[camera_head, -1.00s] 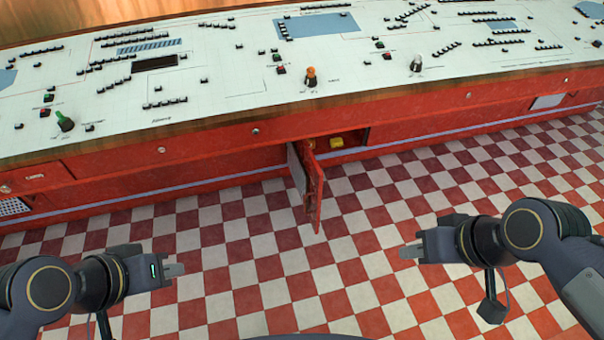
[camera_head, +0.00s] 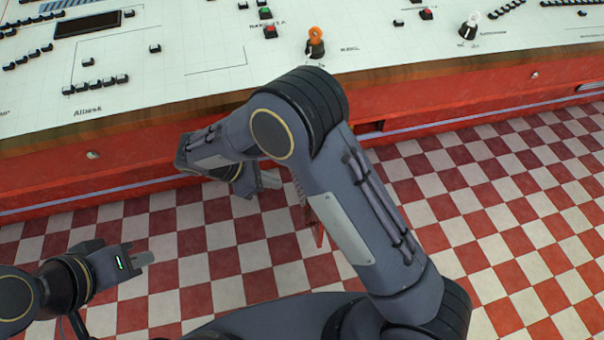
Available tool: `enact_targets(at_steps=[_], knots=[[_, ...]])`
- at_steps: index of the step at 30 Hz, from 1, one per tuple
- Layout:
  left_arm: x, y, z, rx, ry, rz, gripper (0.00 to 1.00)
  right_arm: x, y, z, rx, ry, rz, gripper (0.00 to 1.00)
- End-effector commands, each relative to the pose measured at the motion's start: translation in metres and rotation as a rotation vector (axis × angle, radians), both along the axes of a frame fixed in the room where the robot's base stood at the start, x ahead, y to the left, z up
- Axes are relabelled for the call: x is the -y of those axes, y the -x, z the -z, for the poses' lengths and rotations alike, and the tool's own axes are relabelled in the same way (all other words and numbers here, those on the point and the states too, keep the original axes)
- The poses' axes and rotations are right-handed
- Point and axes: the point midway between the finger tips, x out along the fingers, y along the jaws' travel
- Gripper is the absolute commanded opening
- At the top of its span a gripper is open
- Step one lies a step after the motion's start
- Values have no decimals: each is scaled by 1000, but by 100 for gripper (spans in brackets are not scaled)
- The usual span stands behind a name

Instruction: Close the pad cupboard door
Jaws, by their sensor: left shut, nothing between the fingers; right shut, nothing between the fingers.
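The red cupboard door (camera_head: 316,232) stands swung open from the front of the red console, and only its lower edge shows below my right arm. The rest of the door and most of the cupboard opening are hidden behind that arm. A dark corner of the opening (camera_head: 371,128) shows just right of the arm. My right gripper (camera_head: 271,180) is shut and empty, left of the door and near the console front, its fingers pointing right. I cannot tell whether it touches the door. My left gripper (camera_head: 146,258) is shut and empty over the floor at lower left.
The console top (camera_head: 210,65) carries several buttons, labels and an orange-topped knob (camera_head: 316,42). Its wooden edge and red front (camera_head: 50,178) run across the view. The red-and-white checkered floor (camera_head: 490,210) is clear to the right.

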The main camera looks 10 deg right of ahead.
Motion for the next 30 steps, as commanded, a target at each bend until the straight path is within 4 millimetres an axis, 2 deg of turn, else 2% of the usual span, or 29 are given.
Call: enact_targets(at_steps=[1, 3, 8, 21, 25, 30], knots=[[0, 0, 4, 0, 0, 0, 0, -5, 0, 10, -5, 24, -25, 0], [0, 0, 5, 0, 0, 0, 0, -7, -1, 14, -8, 40, -42, 0], [0, 0, 8, 1, 0, 0, 0, 2, -2, 25, -10, 44, -44, 0], [0, 0, 28, 0, 0, 0, 0, 66, -5, 89, -11, 42, -40, 0], [0, 0, 29, 0, 0, 0, 0, 86, -7, 85, -8, 40, -40, 0], [0, 0, 31, 0, 0, 0, 0, 100, -8, 84, -9, 41, -42, 0]])
